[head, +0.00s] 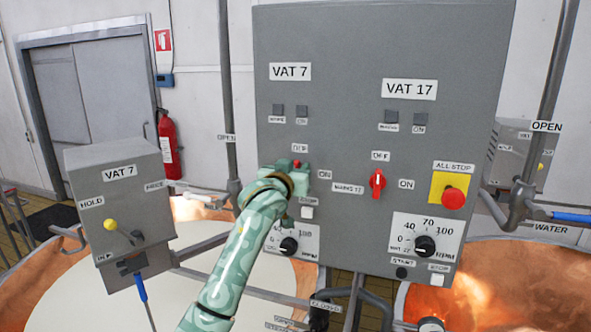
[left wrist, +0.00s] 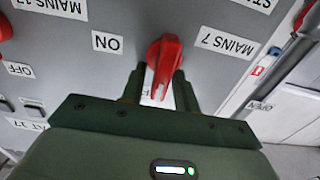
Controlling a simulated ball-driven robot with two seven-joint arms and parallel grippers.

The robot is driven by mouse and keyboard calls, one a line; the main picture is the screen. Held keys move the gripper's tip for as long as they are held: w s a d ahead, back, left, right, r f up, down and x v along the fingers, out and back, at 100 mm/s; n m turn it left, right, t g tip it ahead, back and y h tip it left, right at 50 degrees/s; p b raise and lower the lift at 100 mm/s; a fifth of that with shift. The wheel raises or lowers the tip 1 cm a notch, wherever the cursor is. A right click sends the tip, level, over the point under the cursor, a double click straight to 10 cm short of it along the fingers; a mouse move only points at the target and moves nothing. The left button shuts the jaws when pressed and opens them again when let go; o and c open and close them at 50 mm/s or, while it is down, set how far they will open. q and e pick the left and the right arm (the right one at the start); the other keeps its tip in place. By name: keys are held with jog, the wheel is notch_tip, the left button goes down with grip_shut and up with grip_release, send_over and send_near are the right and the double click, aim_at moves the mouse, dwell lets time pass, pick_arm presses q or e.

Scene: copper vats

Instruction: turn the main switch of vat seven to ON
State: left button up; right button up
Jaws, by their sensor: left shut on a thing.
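The vat 7 main switch is a red handle (left wrist: 165,55) on the grey panel, seen upside down in the left wrist view. My left gripper (left wrist: 156,82) is shut on it, one finger on each side. The handle lies along the line to the partly hidden label between the fingers, not toward the ON label (left wrist: 107,42). In the head view, my left gripper (head: 289,180) covers most of the switch; a bit of red (head: 297,163) shows below the OFF label (head: 299,148). The ON label (head: 325,174) is just right of it. My right gripper is not in view.
The vat 17 red switch (head: 377,184) stands upright to the right, with the ALL STOP button (head: 453,198) beyond. A speed dial (head: 289,245) sits below my gripper. A grey VAT 7 box (head: 120,205) with levers stands at left. Copper vats lie below.

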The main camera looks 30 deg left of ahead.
pick_arm(q)
jog(key=m, duration=0.4)
jog(key=shift+w+d+f+m, duration=0.1)
jog(key=shift+d+f+m, duration=0.1)
jog(key=shift+d+m, duration=0.2)
jog(key=m, duration=0.3)
jog(key=f+m, duration=0.1)
jog(key=m, duration=0.2)
jog(key=d+m, duration=0.1)
jog(key=m, duration=0.2)
jog(key=shift+w+f+m, duration=0.15)
jog(key=shift+f+m, duration=0.05)
jog(key=shift+m, duration=0.2)
jog(key=shift+d+f+m, duration=0.1)
jog(key=shift+d+m, duration=0.2)
jog(key=shift+m, duration=0.7)
grip_shut()
jog(key=shift+a+f+m, duration=0.1)
jog(key=shift+m, duration=0.5)
jog(key=shift+a, duration=0.1)
